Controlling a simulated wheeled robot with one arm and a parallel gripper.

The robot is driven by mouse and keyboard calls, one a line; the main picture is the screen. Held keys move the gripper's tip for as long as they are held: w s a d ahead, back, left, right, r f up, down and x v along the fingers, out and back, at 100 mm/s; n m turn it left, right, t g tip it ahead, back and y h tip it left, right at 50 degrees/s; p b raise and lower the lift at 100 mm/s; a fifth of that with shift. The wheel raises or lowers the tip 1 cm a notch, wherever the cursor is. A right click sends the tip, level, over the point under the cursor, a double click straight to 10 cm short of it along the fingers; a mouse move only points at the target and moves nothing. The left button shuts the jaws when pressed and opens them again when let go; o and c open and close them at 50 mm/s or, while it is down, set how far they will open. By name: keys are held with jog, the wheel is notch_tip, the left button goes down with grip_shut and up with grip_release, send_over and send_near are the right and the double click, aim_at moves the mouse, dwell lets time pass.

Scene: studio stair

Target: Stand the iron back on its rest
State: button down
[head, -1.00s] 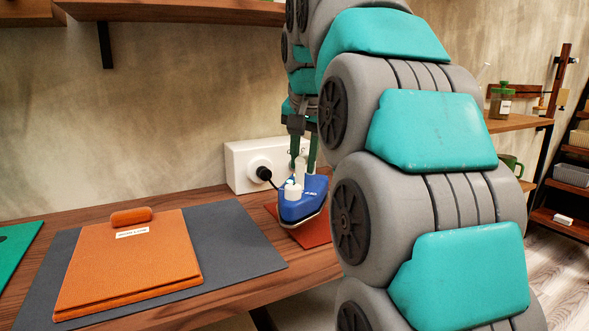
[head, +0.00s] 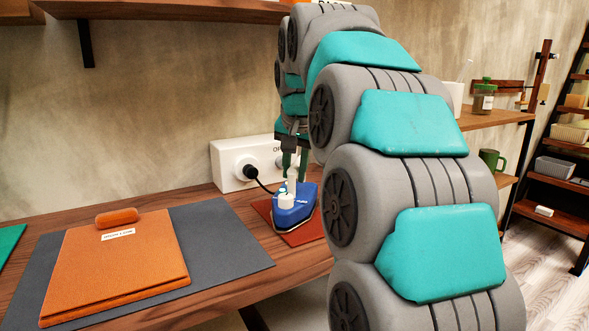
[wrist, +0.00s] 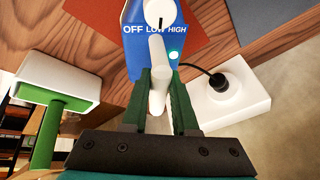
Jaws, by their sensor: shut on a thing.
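The iron (head: 293,207) is blue with a white handle and a white knob. In the head view it is over the red pad (head: 305,238) on the wooden bench, sole side down. I cannot tell whether it touches the pad. My gripper (head: 293,165) reaches down from above and is shut on the iron's white handle. In the wrist view the green fingers (wrist: 160,95) flank the handle (wrist: 157,72). The iron's blue face (wrist: 140,50) there reads OFF, LOW, HIGH, with a lit green lamp. My arm hides part of the bench to the right.
A white socket box (head: 232,165) with a black plug and cord stands behind the iron. An orange board (head: 120,265) lies on a grey mat (head: 235,240) to the left. A shelf (head: 170,10) hangs above. Shelves with a green mug (head: 491,160) stand right.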

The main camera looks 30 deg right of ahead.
jog(key=c, duration=0.7)
grip_release()
